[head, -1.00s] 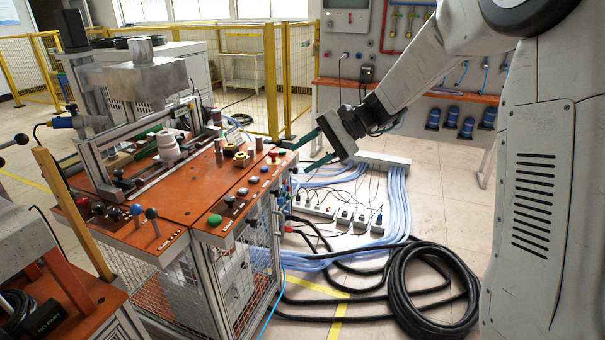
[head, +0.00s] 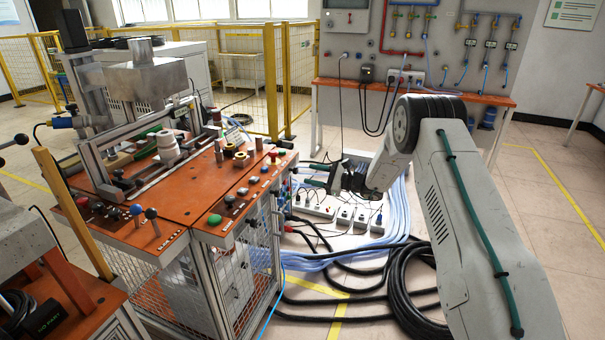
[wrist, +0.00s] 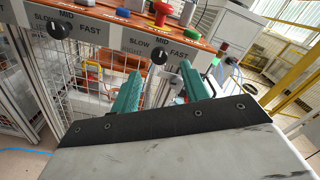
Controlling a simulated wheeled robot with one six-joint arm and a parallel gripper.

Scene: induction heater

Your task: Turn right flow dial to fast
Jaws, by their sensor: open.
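The right flow dial (wrist: 158,57) is a black round knob on a grey panel under the bench's orange top. The panel around it reads SLOW, MID and FAST, with FAST on the right. A small pale mark shows near the knob's top; I cannot tell its exact setting. My gripper (wrist: 161,72) is open, its two green fingers on either side of the dial in the wrist view; no contact can be made out. In the head view my gripper (head: 308,174) is beside the bench's right side, where the dial's face is hidden.
A second black dial (wrist: 59,30) with like labels sits to the left. A red button (wrist: 161,10) stands on the top above. The orange workbench (head: 178,208) is close to my gripper. Black cables (head: 400,290) and a power strip (head: 315,210) lie on the floor.

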